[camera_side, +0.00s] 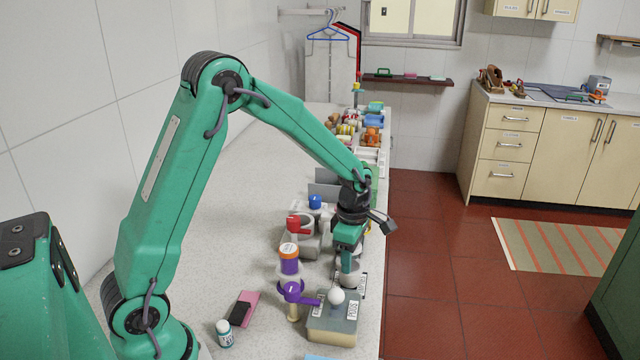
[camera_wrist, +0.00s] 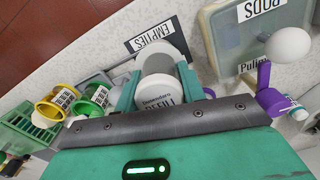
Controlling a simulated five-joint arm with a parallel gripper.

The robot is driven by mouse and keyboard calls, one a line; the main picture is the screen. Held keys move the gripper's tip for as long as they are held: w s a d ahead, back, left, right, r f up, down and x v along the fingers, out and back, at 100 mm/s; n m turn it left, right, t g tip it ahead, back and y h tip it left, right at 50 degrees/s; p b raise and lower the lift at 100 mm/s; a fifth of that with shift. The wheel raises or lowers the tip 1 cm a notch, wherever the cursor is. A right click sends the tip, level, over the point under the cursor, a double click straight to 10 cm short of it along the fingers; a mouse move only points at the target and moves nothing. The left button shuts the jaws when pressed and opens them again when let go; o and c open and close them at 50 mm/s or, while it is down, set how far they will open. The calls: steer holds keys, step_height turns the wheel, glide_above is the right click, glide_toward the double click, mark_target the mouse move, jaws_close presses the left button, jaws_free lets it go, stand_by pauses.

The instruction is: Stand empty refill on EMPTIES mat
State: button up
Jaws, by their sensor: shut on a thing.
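My gripper (camera_wrist: 158,92) is shut on a whitish-grey round refill (camera_wrist: 160,64), one teal finger on each side of it. Its face reads "REFILL" in the wrist view and the gripper body hides its near part. In the side view the refill (camera_side: 349,277) hangs below my gripper (camera_side: 348,264), low over the counter's front edge. The EMPTIES mat shows as a dark-edged white label (camera_wrist: 155,36) just beyond the refill. I cannot tell whether the refill's base touches the mat.
A PODS box (camera_side: 332,328) with a white ball (camera_side: 336,296) on it stands close by. A purple-topped item (camera_side: 292,292) and an orange-lidded purple jar (camera_side: 289,258) are left of it. Yellow and green rolls (camera_wrist: 60,103) lie left in the wrist view. The counter's left is mostly clear.

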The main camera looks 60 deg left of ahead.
steer(key=o, duration=1.1)
steer(key=shift+c, duration=0.2)
steer(key=shift+r, duration=0.15)
steer(key=shift+r, duration=3.75)
